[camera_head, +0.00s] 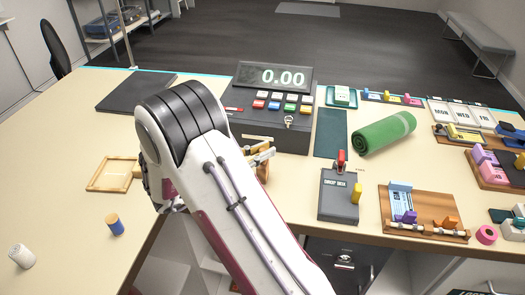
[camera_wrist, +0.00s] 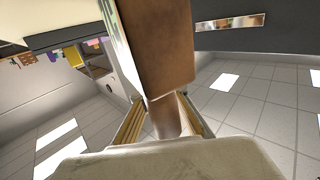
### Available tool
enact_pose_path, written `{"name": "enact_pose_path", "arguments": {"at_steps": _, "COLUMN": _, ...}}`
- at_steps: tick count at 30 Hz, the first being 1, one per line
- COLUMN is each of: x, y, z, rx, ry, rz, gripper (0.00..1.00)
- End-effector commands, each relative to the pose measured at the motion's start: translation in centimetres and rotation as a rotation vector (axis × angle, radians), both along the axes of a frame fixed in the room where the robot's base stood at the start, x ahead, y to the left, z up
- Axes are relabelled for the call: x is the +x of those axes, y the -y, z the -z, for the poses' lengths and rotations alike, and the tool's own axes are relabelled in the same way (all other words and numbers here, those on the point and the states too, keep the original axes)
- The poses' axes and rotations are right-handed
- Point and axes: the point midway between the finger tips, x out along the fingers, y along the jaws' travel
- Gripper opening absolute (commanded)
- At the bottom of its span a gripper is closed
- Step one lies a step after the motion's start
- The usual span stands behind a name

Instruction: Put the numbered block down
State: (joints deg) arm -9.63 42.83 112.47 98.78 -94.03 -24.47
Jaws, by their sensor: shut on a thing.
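No number shows on the faces in view. In the head view my gripper (camera_head: 262,154) shows only in part, beside the large white arm link, in front of the dark display unit. A small brown piece beneath its fingers may be the block, but I cannot tell. The arm hides much of that area. Whether the block touches anything below is hidden.
A scale-like unit (camera_head: 272,103) reads 0.00. A shallow wooden frame (camera_head: 113,174) and a blue-and-tan cylinder (camera_head: 115,224) stand left. A green roll (camera_head: 384,133), a grey box with a red lever (camera_head: 338,196) and a wooden rack (camera_head: 425,205) stand right. The left tabletop is mostly clear.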

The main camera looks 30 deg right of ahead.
Motion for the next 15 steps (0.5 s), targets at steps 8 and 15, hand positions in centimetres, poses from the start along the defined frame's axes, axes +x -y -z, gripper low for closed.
{"name": "enact_pose_path", "arguments": {"at_steps": 8, "x": 0.0, "y": 0.0, "z": 0.03, "rx": 0.0, "ry": 0.0, "rz": 0.0, "gripper": 0.0}}
{"name": "enact_pose_path", "arguments": {"at_steps": 15, "x": 0.01, "y": 0.0, "z": 0.32, "rx": 0.001, "ry": 0.0, "rz": 0.0, "gripper": 0.29}}
